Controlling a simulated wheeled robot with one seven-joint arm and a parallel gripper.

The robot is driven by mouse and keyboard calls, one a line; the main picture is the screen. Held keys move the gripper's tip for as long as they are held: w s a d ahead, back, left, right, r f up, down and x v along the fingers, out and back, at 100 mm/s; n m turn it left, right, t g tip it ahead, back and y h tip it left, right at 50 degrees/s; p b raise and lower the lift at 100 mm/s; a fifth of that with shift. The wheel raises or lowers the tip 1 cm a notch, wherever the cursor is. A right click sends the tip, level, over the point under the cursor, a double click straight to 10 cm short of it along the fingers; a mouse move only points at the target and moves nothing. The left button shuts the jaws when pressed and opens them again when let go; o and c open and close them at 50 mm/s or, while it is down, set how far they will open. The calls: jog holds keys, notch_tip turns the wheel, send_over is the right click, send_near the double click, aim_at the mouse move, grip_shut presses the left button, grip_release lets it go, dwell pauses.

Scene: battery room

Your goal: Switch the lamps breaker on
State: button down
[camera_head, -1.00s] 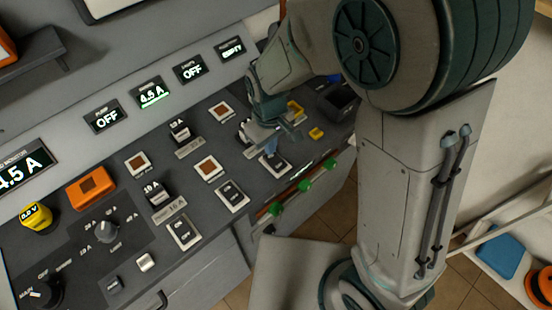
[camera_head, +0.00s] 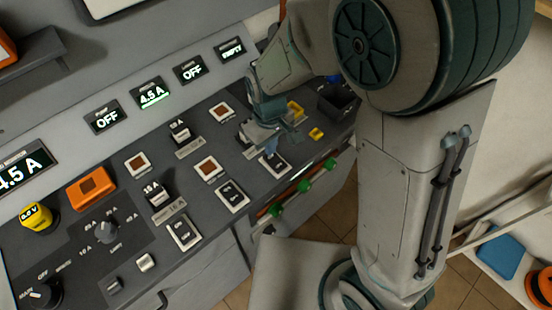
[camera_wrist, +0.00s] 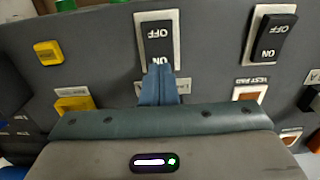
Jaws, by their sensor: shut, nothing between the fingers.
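A dark rocker breaker (camera_wrist: 158,38) in a pale frame, marked OFF and ON, sits in front of my gripper in the wrist view. It also shows in the head view (camera_head: 276,166), partly behind the fingers. My gripper (camera_wrist: 159,70) is shut and empty, its blue fingertips over the ON end of that rocker; I cannot tell if they touch it.
A second rocker (camera_wrist: 272,38) is to the right in the wrist view. Yellow blocks (camera_wrist: 75,104), a green block (camera_wrist: 65,4) and an orange-brown square button (camera_wrist: 250,93) are close by. A rail with green clips (camera_head: 304,186) runs along the panel's front edge.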

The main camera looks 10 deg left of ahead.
jog(key=shift+f+b, duration=0.85)
jog(key=shift+f, duration=0.15)
dwell(0.9)
jog(key=shift+r, duration=0.15)
jog(key=shift+r+p, duration=2.7)
jog(key=shift+r, duration=0.75)
jog(key=s+d+r+m+t, duration=0.1)
jog(key=s+d+r+m, duration=0.1)
jog(key=d, duration=0.5)
jog(key=s+d+r+m+t, duration=0.1)
jog(key=s+d+r+m, duration=0.2)
jog(key=d+r, duration=0.4)
jog(key=s+d+r+m+t, duration=0.1)
jog(key=s+d+r+m, duration=0.2)
jog(key=d, duration=0.5)
jog(key=shift+d+r+m, duration=0.35)
jog(key=shift+r+m, duration=0.45)
jog(key=shift+m, duration=0.2)
